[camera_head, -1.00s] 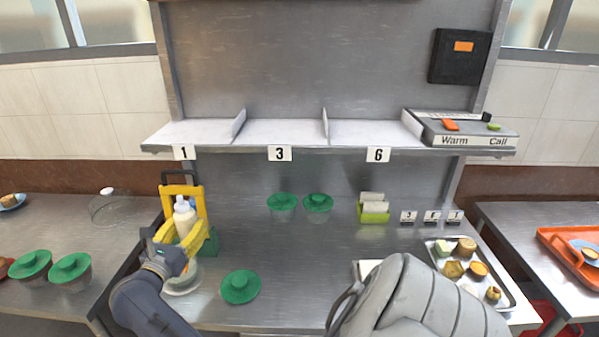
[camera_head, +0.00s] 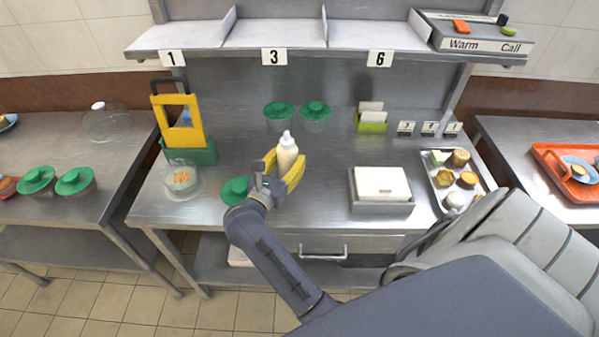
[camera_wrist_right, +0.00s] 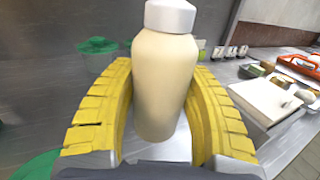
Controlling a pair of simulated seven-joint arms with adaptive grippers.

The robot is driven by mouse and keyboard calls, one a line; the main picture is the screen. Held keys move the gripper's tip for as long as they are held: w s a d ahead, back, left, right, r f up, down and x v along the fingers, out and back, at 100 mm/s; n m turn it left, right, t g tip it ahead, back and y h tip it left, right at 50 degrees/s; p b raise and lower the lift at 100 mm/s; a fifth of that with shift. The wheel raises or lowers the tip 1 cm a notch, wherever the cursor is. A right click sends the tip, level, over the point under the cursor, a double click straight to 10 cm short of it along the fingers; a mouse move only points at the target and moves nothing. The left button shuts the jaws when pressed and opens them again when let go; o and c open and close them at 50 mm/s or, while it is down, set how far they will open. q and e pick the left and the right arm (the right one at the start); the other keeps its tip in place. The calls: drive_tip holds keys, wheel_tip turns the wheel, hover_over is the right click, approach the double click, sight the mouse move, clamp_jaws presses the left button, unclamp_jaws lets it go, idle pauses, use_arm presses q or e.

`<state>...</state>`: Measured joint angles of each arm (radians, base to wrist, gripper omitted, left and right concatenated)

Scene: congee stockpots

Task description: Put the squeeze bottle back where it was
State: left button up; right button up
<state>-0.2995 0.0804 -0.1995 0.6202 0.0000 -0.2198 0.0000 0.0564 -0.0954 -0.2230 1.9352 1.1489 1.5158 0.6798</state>
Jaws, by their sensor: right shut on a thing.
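The squeeze bottle (camera_head: 287,153) is cream with a white cap and stands upright between the yellow fingers of my right gripper (camera_head: 284,172). In the right wrist view the bottle (camera_wrist_right: 165,80) fills the middle, with a curved finger of the gripper (camera_wrist_right: 163,112) on each side. The gripper is shut on it over the middle of the counter, and I cannot tell if its base touches the metal. The green caddy (camera_head: 190,153) with a yellow panel and dark handle stands at the counter's left. My left gripper is out of view.
A bowl with orange strips (camera_head: 181,178) sits before the caddy. A green-lidded bowl (camera_head: 235,190) is left of the gripper, partly behind my arm. Two more green lids (camera_head: 279,109) stand behind. A white stack in a grey tray (camera_head: 381,186) and a food tray (camera_head: 447,205) are right.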

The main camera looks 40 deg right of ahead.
drive_tip(key=shift+f, duration=3.45)
drive_tip(key=shift+w+f, duration=0.1)
drive_tip(key=shift+f, duration=0.05)
drive_tip(key=o, duration=0.8)
drive_tip(key=shift+o, duration=0.2)
drive_tip(key=shift+v, duration=2.85)
